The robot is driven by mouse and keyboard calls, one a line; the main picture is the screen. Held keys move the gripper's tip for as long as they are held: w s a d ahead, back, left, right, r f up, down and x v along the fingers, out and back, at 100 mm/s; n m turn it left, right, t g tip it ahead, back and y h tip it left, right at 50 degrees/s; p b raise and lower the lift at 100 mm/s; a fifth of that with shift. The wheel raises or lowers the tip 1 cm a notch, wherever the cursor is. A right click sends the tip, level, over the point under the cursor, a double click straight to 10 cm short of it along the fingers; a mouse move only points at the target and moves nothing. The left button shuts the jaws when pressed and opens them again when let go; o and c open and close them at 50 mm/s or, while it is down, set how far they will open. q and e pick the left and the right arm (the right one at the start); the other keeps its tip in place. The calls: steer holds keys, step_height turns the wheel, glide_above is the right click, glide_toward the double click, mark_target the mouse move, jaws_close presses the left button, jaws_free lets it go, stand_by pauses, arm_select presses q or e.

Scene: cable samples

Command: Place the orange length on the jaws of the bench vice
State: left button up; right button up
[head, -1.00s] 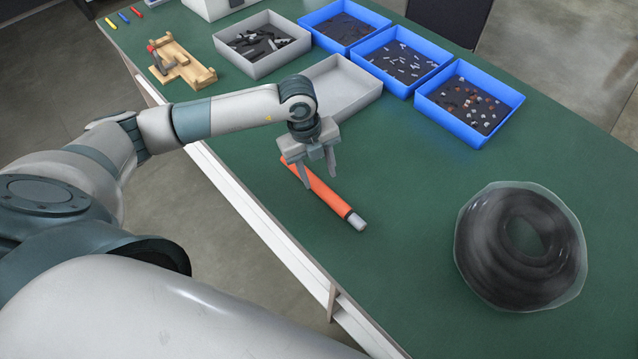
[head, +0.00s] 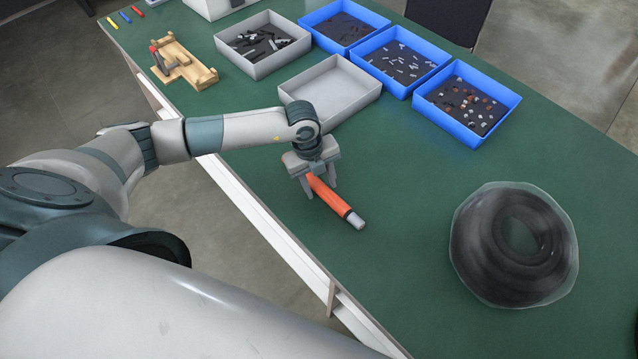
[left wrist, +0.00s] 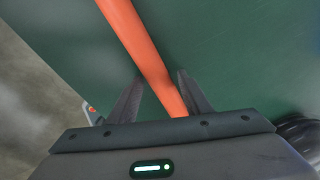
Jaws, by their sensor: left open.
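The orange length (head: 327,193) is a straight orange cable piece with a black band and a grey end, lying on the green bench top. My left gripper (head: 321,192) is above its far part, open, with one finger on each side of it. In the left wrist view the orange length (left wrist: 140,40) runs between the two open fingers (left wrist: 158,90), apparently not clamped. A wooden fixture with a grey and red clamp (head: 182,66) stands at the far left of the bench; it is the only vice-like thing I see. My right gripper is out of view.
An empty grey tray (head: 331,92) stands behind my left gripper. A grey tray of dark pieces (head: 275,69) and several blue trays (head: 462,137) stand further back. A wrapped black coil (head: 514,245) lies at the right. The bench's front edge is close to the gripper's left.

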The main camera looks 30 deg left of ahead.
mark_target(323, 185)
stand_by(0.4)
arm_select(q)
jaws_close()
steer(key=shift+r, duration=0.1)
steer(key=shift+r+b, duration=0.5)
steer(key=shift+r, duration=0.05)
step_height(323, 185, up, 2)
steer(key=shift+r+b, duration=0.25)
steer(key=shift+b, duration=0.45)
steer(key=s+d+r+b, duration=0.3)
steer(key=s+d+r, duration=0.4)
steer(key=s, duration=0.2)
steer(key=shift+d, duration=0.25)
steer(key=shift+w+r+m, duration=0.15)
steer(key=shift+m, duration=0.15)
